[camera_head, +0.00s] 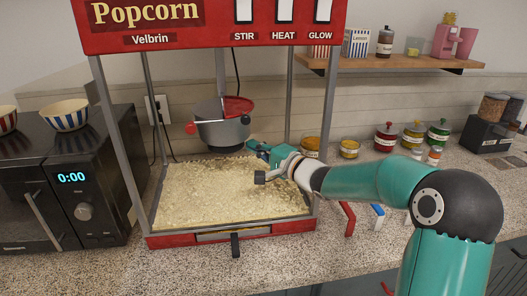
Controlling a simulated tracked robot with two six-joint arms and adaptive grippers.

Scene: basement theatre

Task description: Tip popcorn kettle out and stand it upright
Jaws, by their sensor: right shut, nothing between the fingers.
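The popcorn kettle (222,132) is a grey pot with a red lid and a red knob on its left side. It hangs inside the red popcorn machine (205,26) and looks about upright. Popcorn (215,190) covers the machine's floor beneath it. My right gripper (253,146) reaches into the machine from the right, just below and right of the kettle. Its fingers look shut and empty; I cannot tell whether they touch the kettle. My left gripper is not in view.
A black microwave (75,185) with bowls on top stands left of the machine. Jars (387,137) with coloured lids line the counter to the right, below a wooden shelf (400,62). The machine's posts (329,110) frame its opening. A black handle (235,244) sticks out at the front.

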